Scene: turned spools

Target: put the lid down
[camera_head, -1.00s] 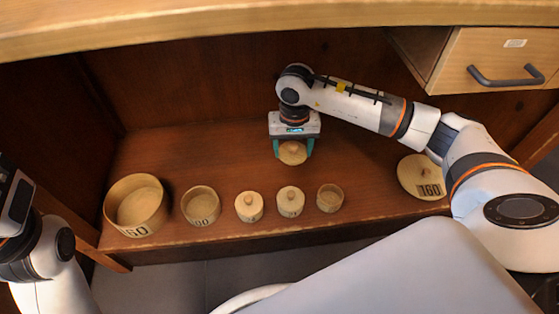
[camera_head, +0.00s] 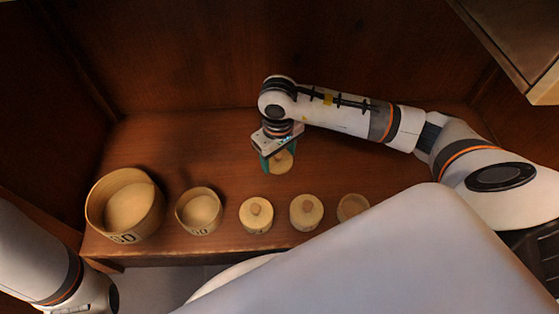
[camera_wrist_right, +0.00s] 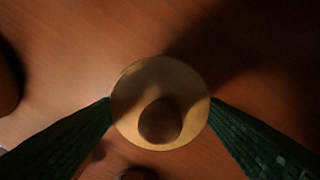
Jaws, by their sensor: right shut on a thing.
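A small round pale wooden lid (camera_head: 281,164) with a knob is between the fingers of my right gripper (camera_head: 280,161), which is shut on it. In the right wrist view the lid (camera_wrist_right: 178,88) is seen from above, with its dark knob between the two green fingers. It is behind the row of boxes, over the wooden shelf (camera_head: 200,150); whether it touches the shelf I cannot tell. A small open box (camera_head: 352,207) stands at the right end of the row, partly covered by my body. My left gripper is out of view.
A large open box (camera_head: 104,212) and a medium open box (camera_head: 199,229) stand at left. Two lidded boxes (camera_head: 256,215) (camera_head: 306,212) stand in the middle. A drawer unit (camera_head: 515,45) hangs at upper right.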

